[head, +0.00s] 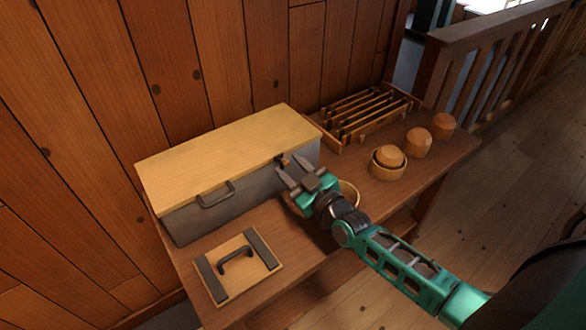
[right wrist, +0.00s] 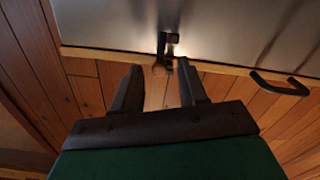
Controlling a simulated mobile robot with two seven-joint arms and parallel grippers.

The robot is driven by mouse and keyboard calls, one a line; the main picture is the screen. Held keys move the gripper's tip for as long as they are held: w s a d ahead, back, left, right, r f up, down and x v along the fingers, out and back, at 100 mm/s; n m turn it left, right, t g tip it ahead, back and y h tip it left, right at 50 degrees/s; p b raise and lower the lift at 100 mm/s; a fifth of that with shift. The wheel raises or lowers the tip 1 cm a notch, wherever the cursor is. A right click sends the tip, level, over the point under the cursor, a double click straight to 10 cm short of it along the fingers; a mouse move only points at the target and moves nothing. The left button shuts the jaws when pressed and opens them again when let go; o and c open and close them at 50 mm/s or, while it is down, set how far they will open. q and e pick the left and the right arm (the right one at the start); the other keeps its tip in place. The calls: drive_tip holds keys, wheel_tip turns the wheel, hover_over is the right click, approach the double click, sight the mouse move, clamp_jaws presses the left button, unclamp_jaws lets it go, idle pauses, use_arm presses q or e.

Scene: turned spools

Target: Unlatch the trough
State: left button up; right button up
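The trough (head: 190,218) is a grey box with a pale wooden lid (head: 230,143), which lies closed on top. A dark bar handle (head: 216,196) is on its front; the handle also shows in the right wrist view (right wrist: 280,84). A small dark latch (head: 283,160) sits on the front near the lid's right end. It also shows in the right wrist view (right wrist: 164,45), just beyond the fingertips. My right gripper (head: 288,166) is open and empty, its fingers pointing at the latch. Contact cannot be told. My left gripper is not in view.
A board with a black handle (head: 262,268) lies in front of the trough. A slatted wooden rack (head: 350,138) stands behind right. A bowl (head: 349,193) is partly behind my right gripper. Rounded wooden pieces (head: 418,143) stand along the table's right side. A plank wall is behind.

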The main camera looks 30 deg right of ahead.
clamp_jaws()
drive_tip(key=shift+d+m, duration=0.1)
drive_tip(key=shift+m, duration=0.3)
drive_tip(key=m, duration=0.2)
drive_tip(key=d+f+m, duration=0.1)
drive_tip(key=m, duration=0.1)
drive_tip(key=shift+w+m, duration=0.1)
drive_tip(key=shift+m, duration=0.2)
drive_tip(key=shift+d+f+m+b, duration=0.15)
drive_tip(key=shift+f+m+b, duration=0.15)
drive_tip(key=shift+m, duration=0.65)
drive_tip(key=shift+d+f+m+b, duration=0.1)
drive_tip(key=shift+f+m+b, duration=0.15)
drive_tip(key=shift+m, duration=0.75)
drive_tip(key=shift+d+f+m+b, duration=0.2)
drive_tip(key=shift+m+b, duration=0.1)
drive_tip(key=shift+m, duration=0.65)
drive_tip(key=shift+o, duration=0.3)
unclamp_jaws()
